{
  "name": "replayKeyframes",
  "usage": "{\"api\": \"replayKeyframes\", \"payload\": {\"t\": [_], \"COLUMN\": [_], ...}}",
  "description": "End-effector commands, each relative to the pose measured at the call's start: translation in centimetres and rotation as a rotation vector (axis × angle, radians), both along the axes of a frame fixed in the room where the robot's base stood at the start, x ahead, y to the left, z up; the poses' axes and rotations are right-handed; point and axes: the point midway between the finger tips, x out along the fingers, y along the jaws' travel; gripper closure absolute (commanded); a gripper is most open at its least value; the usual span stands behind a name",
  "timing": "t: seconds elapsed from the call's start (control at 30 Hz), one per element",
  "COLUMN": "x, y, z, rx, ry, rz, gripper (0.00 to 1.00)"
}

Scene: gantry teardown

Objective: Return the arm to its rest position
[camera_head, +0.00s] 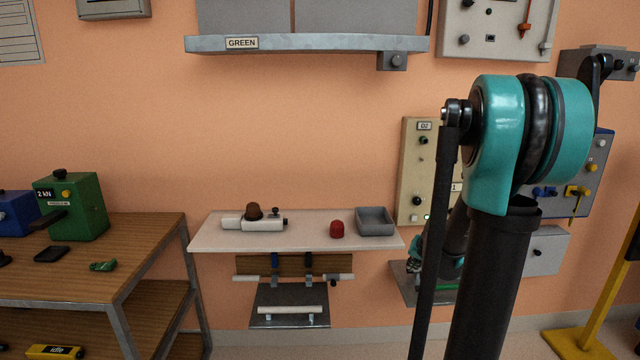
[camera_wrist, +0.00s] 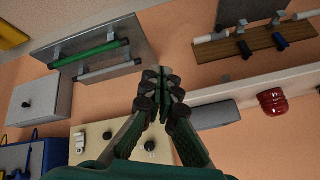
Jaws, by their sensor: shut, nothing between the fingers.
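My arm (camera_head: 495,270), teal and black, rises on the right of the head view and folds down behind its own dark link. My gripper (camera_wrist: 162,82) is in the middle of the wrist view, its green and black fingers drawn together with nothing between them. In the head view its end is mostly hidden behind the arm, low in front of the wall, right of the white shelf. The wrist view is turned over, and the fingers lie in front of the wall between the shelf edge and a metal plate (camera_wrist: 128,38) with a green rod (camera_wrist: 90,54).
The white shelf (camera_head: 215,238) carries a grey tray (camera_head: 375,222), a red cap (camera_head: 337,229) and a pale fixture (camera_head: 262,225) with a brown knob. A beige panel (camera_head: 412,160) is behind the arm. A wooden bench (camera_head: 150,235) stands left. A yellow stand (camera_head: 605,310) is right.

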Motion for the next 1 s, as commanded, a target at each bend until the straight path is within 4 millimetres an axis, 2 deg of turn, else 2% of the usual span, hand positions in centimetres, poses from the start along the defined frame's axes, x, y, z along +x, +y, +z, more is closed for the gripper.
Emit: {"api": "replayKeyframes", "payload": {"t": [0.03, 0.2, 0.4, 0.5, 0.6, 0.7, 1.0], "x": [-2.0, -9.0, -17.3, -20.6, -23.0, -24.2, -24.6], "y": [1.6, 5.8, 9.0, 9.8, 10.1, 10.3, 10.3], "z": [0.1, -0.4, -1.9, -2.9, -3.6, -4.1, -4.2], "rx": [-0.014, -0.078, -0.155, -0.189, -0.213, -0.226, -0.232], "ry": [0.021, 0.096, 0.18, 0.213, 0.237, 0.25, 0.256], "rz": [0.035, 0.154, 0.284, 0.336, 0.371, 0.392, 0.399], "gripper": [1.0, 1.0, 1.0, 1.0, 1.0, 1.0, 1.0]}}
